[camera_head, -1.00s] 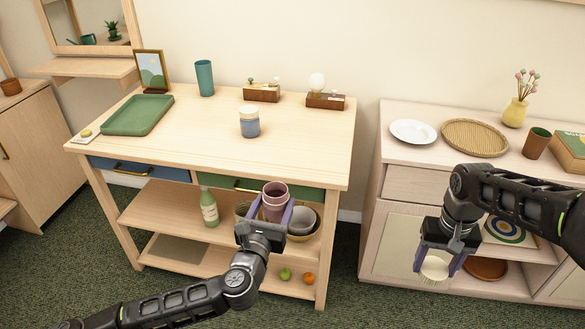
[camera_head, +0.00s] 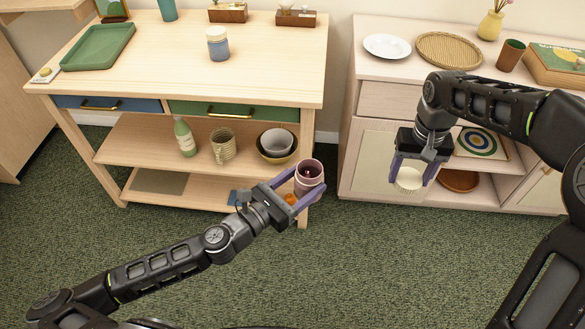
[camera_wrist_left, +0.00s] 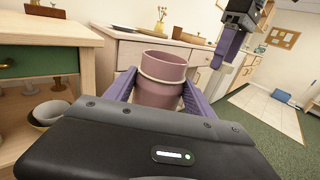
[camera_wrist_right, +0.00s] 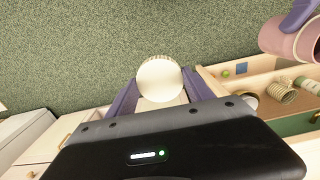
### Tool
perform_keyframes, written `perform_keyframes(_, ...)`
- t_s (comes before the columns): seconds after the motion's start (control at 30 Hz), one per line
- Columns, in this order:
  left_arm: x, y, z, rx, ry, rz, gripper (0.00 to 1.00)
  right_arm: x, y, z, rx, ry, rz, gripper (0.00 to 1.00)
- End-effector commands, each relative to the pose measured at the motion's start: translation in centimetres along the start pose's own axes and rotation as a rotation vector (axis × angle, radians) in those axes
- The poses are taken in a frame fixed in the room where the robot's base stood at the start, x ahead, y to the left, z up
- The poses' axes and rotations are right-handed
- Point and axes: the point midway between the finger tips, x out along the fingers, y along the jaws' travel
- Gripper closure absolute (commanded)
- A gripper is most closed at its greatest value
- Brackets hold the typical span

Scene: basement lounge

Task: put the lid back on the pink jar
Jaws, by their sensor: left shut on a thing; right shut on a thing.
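The pink jar (camera_head: 310,178) is held upright by my left gripper (camera_head: 301,180), in front of the table's right leg; its top is open. The left wrist view also shows the pink jar (camera_wrist_left: 162,80) between the purple fingers. My right gripper (camera_head: 411,180) points down and is shut on a round cream lid (camera_head: 408,180), in front of the right cabinet. The right wrist view shows the lid (camera_wrist_right: 159,80) between the fingers, and the pink jar (camera_wrist_right: 292,45) at its right edge. Lid and jar are apart, with the lid to the jar's right.
The wooden table (camera_head: 150,60) bears a green tray (camera_head: 98,47) and a blue jar with a cream lid (camera_head: 218,45). Its shelf holds a bottle (camera_head: 185,138), a woven glass (camera_head: 223,146) and bowls (camera_head: 276,145). The right cabinet (camera_head: 365,145) stands close behind my right gripper. The carpet in front is clear.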

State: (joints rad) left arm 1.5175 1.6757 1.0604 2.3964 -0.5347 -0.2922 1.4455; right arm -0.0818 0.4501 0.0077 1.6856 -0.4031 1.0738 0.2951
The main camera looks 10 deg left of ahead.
Motion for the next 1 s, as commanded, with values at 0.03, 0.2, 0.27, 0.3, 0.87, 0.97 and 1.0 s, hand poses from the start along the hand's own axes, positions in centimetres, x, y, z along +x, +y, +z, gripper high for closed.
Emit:
perform_keyframes(0.03, 0.0, -0.1, 0.0, 0.001, -0.001, -0.003, 1.00, 0.0, 0.0, 0.0, 0.000, 0.000, 0.000, 0.83)
perform_keyframes(0.2, 0.0, -0.1, 0.0, 0.001, -0.001, -0.005, 1.00, 0.0, 0.0, 0.0, 0.000, 0.000, 0.000, 0.83)
perform_keyframes(0.27, 0.0, -0.1, 0.0, 0.001, -0.001, -0.004, 1.00, 0.0, 0.0, 0.0, 0.000, 0.000, 0.000, 0.83)
perform_keyframes(0.3, 0.0, -0.1, -0.1, 0.000, 0.000, -0.004, 1.00, 0.0, 0.0, 0.0, 0.000, 0.000, 0.000, 0.83)
perform_keyframes(0.87, 0.0, -0.1, 0.0, 0.000, -0.001, -0.003, 1.00, -3.8, -10.2, -1.3, -0.128, 0.002, -0.006, 0.83)
perform_keyframes(0.97, 0.0, -0.1, 0.0, 0.000, -0.001, -0.003, 1.00, -5.0, -13.8, -1.1, -0.172, 0.002, -0.006, 0.83)
perform_keyframes(1.0, 0.0, -0.1, 0.0, 0.000, -0.001, -0.003, 1.00, -5.5, -15.1, -0.9, -0.189, 0.001, -0.006, 0.83)
